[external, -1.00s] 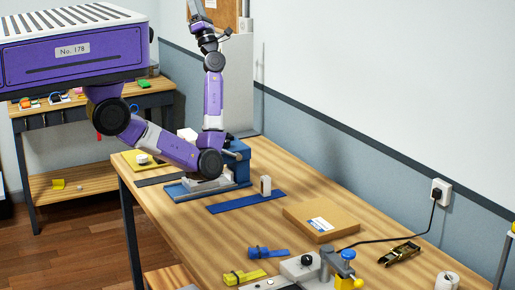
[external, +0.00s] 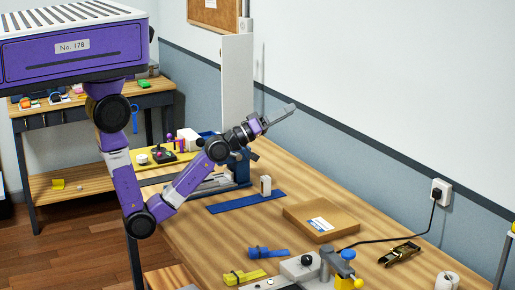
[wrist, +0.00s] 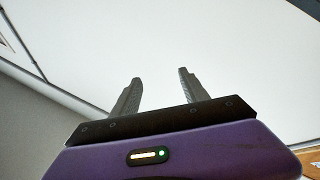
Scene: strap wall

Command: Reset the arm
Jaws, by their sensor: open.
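My purple arm reaches over the workbench (external: 300,178) from the left. My gripper (external: 290,109) is raised above the far part of the bench, pointing right and slightly up toward the wall. In the wrist view my gripper (wrist: 158,84) shows two dark fingers apart, with nothing between them.
A cable runs to a wall socket (external: 441,191). A second bench (external: 90,184) stands behind.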

